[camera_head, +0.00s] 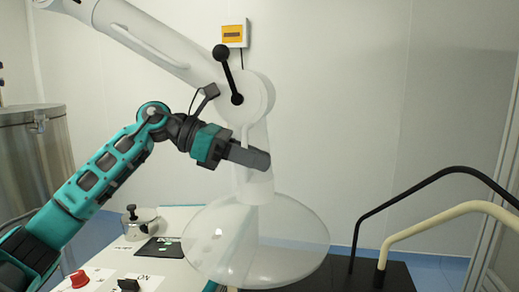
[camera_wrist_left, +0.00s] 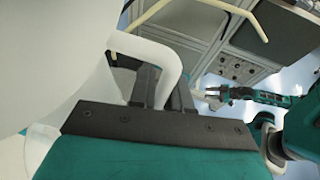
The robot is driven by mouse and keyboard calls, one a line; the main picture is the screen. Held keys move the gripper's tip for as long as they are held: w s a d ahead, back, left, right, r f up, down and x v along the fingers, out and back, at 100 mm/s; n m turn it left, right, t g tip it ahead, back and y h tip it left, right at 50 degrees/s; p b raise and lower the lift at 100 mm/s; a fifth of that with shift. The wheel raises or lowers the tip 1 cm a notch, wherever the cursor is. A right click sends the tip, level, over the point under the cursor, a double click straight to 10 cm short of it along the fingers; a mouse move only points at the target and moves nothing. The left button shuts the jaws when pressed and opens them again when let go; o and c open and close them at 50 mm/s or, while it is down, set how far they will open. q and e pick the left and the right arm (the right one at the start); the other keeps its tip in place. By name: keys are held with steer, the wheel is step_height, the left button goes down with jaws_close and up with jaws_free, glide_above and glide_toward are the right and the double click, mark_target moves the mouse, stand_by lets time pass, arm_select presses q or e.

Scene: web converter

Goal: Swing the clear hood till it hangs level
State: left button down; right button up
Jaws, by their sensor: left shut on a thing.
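The clear hood (camera_head: 290,240) is a see-through dome at the lower end of a jointed white extraction arm (camera_head: 255,185) in the head view. Its rim looks close to level; I cannot tell exactly. My left gripper (camera_head: 258,158) reaches in from the left at the white neck above the hood. In the left wrist view, my left gripper (camera_wrist_left: 160,88) is shut on a bent white handle (camera_wrist_left: 150,48), which passes between its fingers. The neck partly hides this in the head view. My right gripper (camera_wrist_left: 212,92) shows small in the wrist view, away from the hood.
A white bench with a black pad (camera_head: 158,248), a lidded jar (camera_head: 138,222) and a red button (camera_head: 79,279) stands below left. Black and cream rails (camera_head: 440,212) rise at the right. A metal drum (camera_head: 35,150) stands at far left.

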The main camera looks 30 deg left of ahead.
arm_select(q)
steer(key=c, duration=1.2)
jaws_free()
steer(key=b+v, duration=0.1)
steer(key=v, duration=1.2)
